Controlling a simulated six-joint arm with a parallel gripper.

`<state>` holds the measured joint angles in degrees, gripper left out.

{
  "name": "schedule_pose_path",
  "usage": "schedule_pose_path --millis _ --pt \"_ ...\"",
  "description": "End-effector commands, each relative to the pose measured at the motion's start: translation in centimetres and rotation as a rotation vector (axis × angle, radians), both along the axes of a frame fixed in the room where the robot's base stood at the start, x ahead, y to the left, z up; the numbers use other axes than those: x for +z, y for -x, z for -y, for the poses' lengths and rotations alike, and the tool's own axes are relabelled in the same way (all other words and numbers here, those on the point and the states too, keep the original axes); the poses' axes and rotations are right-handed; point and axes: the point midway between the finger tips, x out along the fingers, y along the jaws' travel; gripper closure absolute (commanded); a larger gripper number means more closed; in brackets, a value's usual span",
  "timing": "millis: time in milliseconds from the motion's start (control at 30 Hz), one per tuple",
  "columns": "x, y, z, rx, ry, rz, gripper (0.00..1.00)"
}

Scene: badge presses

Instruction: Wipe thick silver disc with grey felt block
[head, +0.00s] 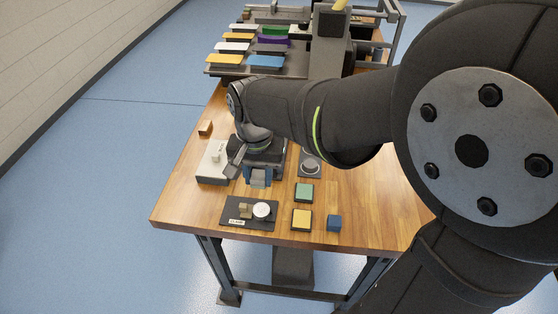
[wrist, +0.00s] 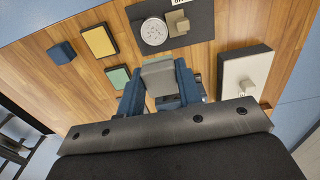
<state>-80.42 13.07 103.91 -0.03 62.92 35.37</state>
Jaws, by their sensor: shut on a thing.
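My gripper (head: 258,180) is shut on a grey block (wrist: 158,76), which looks like the grey felt block; its blue fingers sit on either side of it. In the head view the gripper hangs over the table behind the dark mat. A round silver-white disc (head: 262,210) with visible thickness lies on the mat; it also shows in the wrist view (wrist: 154,31), with a speckled top. The held block is apart from this disc in the picture. I cannot tell its height above the table. Another silver disc (head: 310,168) sits on a grey plate to the right.
The labelled dark mat (head: 238,222) also holds a small tan block (head: 245,211). A green pad (head: 304,192), a yellow pad (head: 301,219) and a blue cube (head: 334,223) lie to its right. A white plate with a knob (head: 212,164) is left of my gripper. A rack of coloured pads stands behind.

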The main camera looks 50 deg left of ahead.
Motion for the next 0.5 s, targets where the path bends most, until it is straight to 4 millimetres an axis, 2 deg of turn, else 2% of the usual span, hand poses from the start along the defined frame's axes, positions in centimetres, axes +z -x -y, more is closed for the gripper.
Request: schedule_pose_path --millis 167,500 --pt "-0.9 0.0 0.0 0.000 0.002 -0.001 0.89" --pt "-3.9 0.0 0.0 -0.001 0.002 -0.001 0.89"
